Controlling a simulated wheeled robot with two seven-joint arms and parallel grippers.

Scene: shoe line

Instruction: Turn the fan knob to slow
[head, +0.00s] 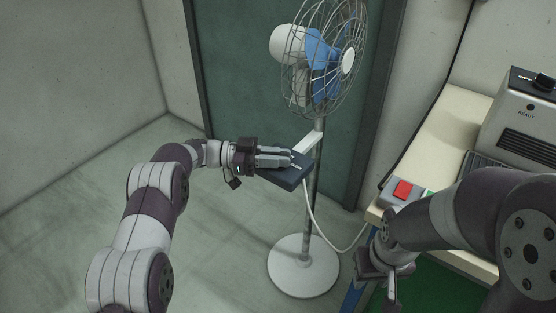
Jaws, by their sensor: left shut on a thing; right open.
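The fan (318,62) stands on a pole with a round white base (303,267), in front of the dark green door. Its dark control box (285,177) juts out from the pole about halfway up. My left gripper (293,158) is at the top of this box, with its fingers pointing right. It is shut on the fan knob, which the fingers hide, so the knob's setting cannot be read. My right gripper (388,290) is low at the right, partly cut off by the frame's bottom edge, open and away from the fan.
A cream bench (437,135) runs along the right, with a grey machine (520,115) and a box with a red button (402,189). A white cable (322,228) hangs from the control box. The floor (60,240) at the left is clear.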

